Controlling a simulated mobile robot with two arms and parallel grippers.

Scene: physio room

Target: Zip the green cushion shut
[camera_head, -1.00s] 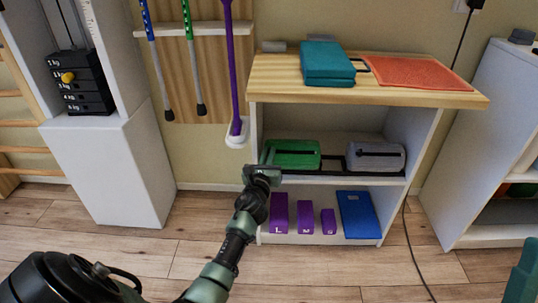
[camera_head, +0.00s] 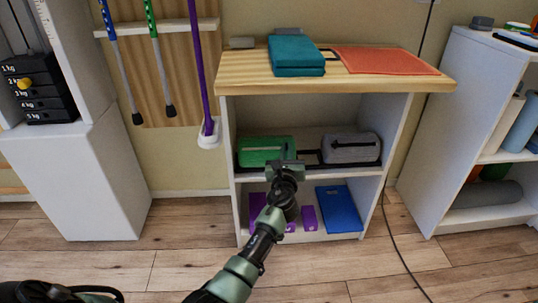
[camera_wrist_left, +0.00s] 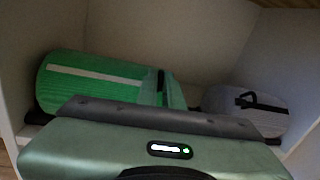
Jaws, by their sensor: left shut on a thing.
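The green cushion (camera_head: 262,146) lies on the upper shelf inside the wooden-topped unit, at its left. In the left wrist view the cushion (camera_wrist_left: 85,75) shows a pale stripe running along it to a dark upright tab (camera_wrist_left: 160,80) near its right end, which looks like the zip pull. My left gripper (camera_head: 290,164) is at the right end of the cushion's front, shut on what seems to be the pull. My right gripper is not in view.
A grey cushion (camera_head: 350,148) with a black strip lies close right on the same shelf. Purple blocks (camera_head: 309,217) and a blue block (camera_head: 340,208) stand below. Teal (camera_head: 296,57) and orange (camera_head: 385,60) items lie on top. A black cable hangs right of the unit.

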